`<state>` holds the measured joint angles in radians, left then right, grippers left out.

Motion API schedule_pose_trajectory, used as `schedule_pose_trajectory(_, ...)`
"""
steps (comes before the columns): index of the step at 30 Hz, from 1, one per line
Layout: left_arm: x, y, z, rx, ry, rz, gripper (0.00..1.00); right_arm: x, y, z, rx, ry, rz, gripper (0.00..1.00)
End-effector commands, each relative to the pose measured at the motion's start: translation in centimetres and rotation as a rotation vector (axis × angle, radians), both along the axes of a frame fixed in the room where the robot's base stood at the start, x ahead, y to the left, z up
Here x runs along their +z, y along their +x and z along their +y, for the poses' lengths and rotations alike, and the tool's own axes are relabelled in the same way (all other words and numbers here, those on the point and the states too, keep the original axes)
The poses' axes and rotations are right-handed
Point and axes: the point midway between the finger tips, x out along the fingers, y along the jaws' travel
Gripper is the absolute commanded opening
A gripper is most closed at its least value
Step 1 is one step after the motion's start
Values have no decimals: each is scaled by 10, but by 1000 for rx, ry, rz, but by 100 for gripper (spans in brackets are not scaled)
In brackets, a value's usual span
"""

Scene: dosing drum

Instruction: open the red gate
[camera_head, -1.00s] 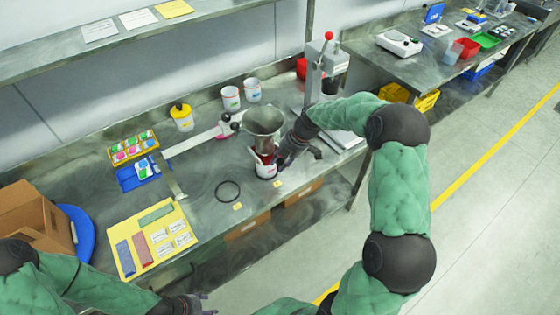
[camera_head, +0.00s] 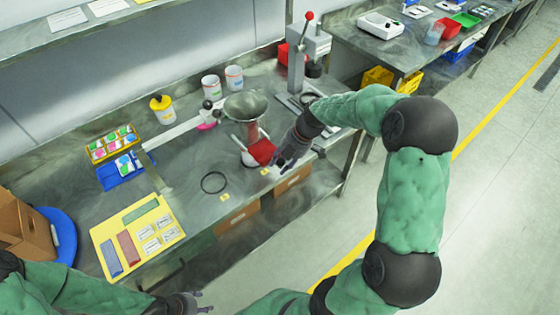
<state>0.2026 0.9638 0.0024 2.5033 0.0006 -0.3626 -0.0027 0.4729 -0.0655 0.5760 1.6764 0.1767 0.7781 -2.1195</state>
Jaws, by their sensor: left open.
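The red gate (camera_head: 262,152) shows at the foot of the grey metal funnel (camera_head: 245,104), as a red piece jutting out to the right over a white cup (camera_head: 249,160). The cup stands on the steel bench under the funnel and is partly hidden by the red piece. My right gripper (camera_head: 282,162) is just right of the red gate, pointing down; whether it touches the gate I cannot tell, and its finger opening is unclear. My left gripper (camera_head: 198,304) is open and empty at the bottom edge, in front of the bench.
A yellow board (camera_head: 135,238) with cards and coloured bars lies front left. White jars (camera_head: 234,77) stand behind the funnel. A press with a red-knobbed lever (camera_head: 309,16) stands to the right, close to my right arm.

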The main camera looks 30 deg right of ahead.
Motion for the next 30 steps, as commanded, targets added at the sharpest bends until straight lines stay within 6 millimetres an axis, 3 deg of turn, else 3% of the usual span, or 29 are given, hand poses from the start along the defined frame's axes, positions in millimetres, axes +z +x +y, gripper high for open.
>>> schedule_pose_trajectory(14,0,0,0,0,0,0,54,5,0,-2,-3,-1,-3,54)
schedule_pose_trajectory(30,0,0,0,0,0,0,54,89,-21,-37,-4,-2,-3,54)
